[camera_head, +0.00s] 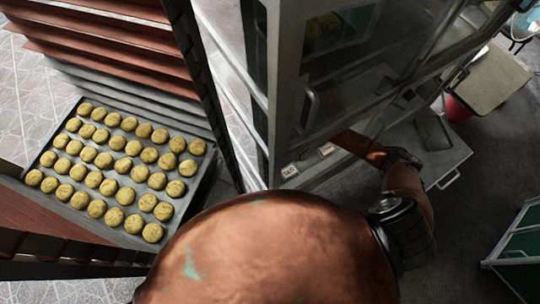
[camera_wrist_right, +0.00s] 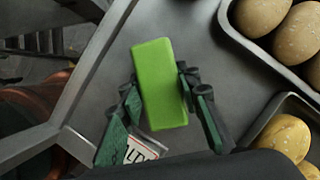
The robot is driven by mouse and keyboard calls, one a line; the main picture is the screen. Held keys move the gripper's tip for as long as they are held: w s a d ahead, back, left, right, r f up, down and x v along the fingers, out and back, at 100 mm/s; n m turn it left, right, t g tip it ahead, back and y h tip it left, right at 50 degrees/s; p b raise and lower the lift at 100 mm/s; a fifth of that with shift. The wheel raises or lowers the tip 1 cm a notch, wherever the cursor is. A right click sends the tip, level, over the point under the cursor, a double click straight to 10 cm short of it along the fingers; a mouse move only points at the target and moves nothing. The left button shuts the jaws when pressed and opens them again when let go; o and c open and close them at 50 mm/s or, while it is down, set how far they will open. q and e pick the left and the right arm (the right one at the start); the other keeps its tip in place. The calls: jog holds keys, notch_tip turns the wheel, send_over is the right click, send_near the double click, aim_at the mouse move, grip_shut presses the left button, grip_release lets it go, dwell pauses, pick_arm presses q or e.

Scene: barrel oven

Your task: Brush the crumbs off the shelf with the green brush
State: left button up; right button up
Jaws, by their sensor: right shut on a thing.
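The green brush (camera_wrist_right: 160,85) shows in the right wrist view as a bright green block. My right gripper (camera_wrist_right: 165,95) is shut on it, with one finger at each side. The brush is over a grey metal shelf (camera_wrist_right: 205,55). Any bristles are hidden, and I cannot make out crumbs on the shelf. In the head view my right arm reaches into the glass-fronted metal cabinet, and the gripper's tips cannot be made out there. My left gripper is in neither view.
Beside the brush are a tray of brown loaves (camera_wrist_right: 290,25) and a tray of golden loaves (camera_wrist_right: 285,137). A rack tray of round doughs (camera_head: 120,165) stands left of the cabinet (camera_head: 285,90). A red bucket (camera_head: 458,109) is at right.

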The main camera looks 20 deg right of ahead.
jog(key=shift+w+d+b, duration=0.25)
jog(key=shift+d+b, duration=0.2)
jog(key=shift+d, duration=0.85)
jog(key=shift+w+d+b, duration=0.3)
jog(key=shift+d+b, duration=0.1)
jog(key=shift+d, duration=0.85)
jog(key=shift+w+d+b, duration=0.25)
jog(key=shift+d+b, duration=0.2)
jog(key=shift+d, duration=0.85)
jog(key=shift+r, duration=0.1)
